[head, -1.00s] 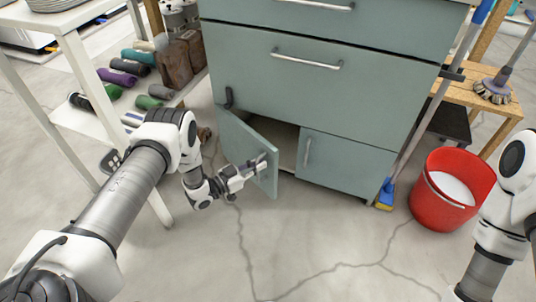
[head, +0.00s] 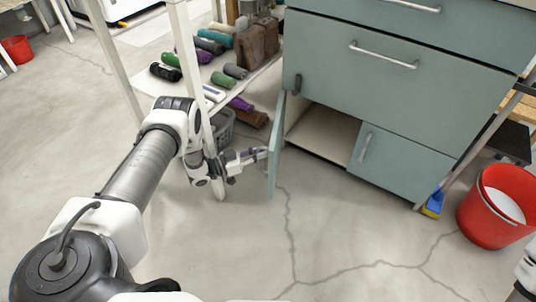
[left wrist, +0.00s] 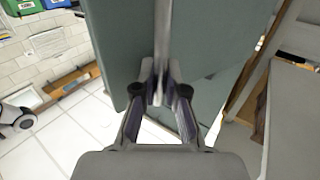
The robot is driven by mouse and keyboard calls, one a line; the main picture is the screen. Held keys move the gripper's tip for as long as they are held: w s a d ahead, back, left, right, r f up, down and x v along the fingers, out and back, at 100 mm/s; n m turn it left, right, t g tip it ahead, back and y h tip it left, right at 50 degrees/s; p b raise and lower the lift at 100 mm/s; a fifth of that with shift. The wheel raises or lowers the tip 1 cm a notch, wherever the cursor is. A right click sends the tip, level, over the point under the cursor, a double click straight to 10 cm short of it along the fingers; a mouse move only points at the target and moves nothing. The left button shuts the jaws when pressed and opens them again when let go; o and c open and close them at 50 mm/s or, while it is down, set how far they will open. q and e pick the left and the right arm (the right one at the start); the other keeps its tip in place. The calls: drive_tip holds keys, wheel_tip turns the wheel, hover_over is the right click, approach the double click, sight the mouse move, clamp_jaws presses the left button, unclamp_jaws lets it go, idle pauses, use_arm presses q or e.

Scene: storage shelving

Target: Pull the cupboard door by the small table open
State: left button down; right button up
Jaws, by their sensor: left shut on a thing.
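The cupboard door (head: 277,148) is the small left door at the bottom of the grey-green cabinet (head: 390,110). It stands wide open, seen nearly edge-on in the head view, and the empty cupboard interior (head: 324,134) shows behind it. My left gripper (head: 262,155) is at the door's outer face. In the left wrist view my left gripper (left wrist: 159,88) is shut on the door's metal bar handle (left wrist: 161,45). The small table (head: 180,45) with white legs stands left of the cabinet. My right gripper is out of view.
Rolled cloths (head: 215,40) and a grey basket (head: 222,130) are by the table. A red bucket (head: 492,215) and blue-yellow broom (head: 433,204) stand right. The front floor is clear.

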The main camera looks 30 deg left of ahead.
use_arm(q)
drive_tip(key=shift+s+a+f, duration=0.15)
drive_tip(key=shift+s, duration=0.1)
drive_tip(key=c, duration=1.2)
unclamp_jaws()
drive_tip(key=shift+a, duration=0.1)
drive_tip(key=v, duration=1.2)
